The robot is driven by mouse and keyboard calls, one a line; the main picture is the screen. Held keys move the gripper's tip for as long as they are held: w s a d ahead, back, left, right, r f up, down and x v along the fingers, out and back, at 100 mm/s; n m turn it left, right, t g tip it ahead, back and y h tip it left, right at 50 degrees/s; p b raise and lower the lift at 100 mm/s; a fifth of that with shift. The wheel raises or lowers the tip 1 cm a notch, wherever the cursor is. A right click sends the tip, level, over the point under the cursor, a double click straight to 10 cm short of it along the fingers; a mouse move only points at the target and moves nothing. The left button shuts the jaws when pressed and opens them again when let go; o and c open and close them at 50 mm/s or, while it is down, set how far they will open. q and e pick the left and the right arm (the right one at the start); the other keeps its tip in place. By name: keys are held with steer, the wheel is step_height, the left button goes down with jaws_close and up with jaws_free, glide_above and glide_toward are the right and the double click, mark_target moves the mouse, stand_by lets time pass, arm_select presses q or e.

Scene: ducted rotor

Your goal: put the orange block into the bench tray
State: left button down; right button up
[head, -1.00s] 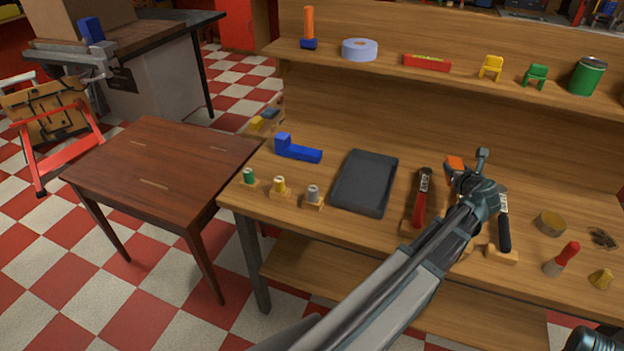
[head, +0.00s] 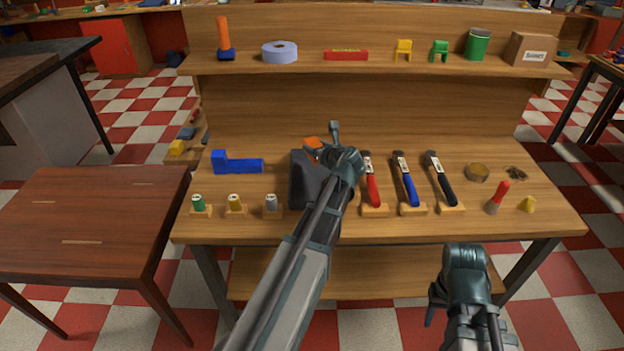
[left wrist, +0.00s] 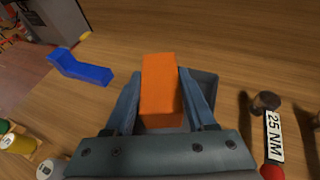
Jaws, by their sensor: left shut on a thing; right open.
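The orange block (head: 312,143) is held in my left gripper (head: 322,150), above the bench in the head view. In the left wrist view the orange block (left wrist: 160,88) sits between the two fingers, which are shut on it. The dark grey bench tray (head: 298,186) lies flat on the bench, partly hidden by my left arm. In the left wrist view the tray's edge (left wrist: 208,82) shows behind and below the block. The block appears above the tray, not resting in it. My right gripper (head: 440,300) is open and empty in front of the bench.
A blue L-shaped block (head: 238,163) lies left of the tray. Several small cans in holders (head: 235,203) stand near the front edge. A shelf with small objects (head: 345,66) runs behind.

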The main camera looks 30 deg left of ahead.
arm_select(q)
steer(key=shift+f+b, duration=3.1)
steer(key=shift+f, duration=0.1)
step_height(320, 180, down, 4)
steer(key=b, duration=0.3)
steer(key=shift+r+b, duration=0.2)
steer(key=shift+b, duration=0.1)
steer(key=shift+f, duration=0.2)
steer(key=shift+c, duration=1.1)
jaws_free()
steer(key=shift+r, duration=0.25)
steer(key=p+v, duration=0.4)
steer(key=v, duration=0.8)
steer(key=shift+p, duration=0.3)
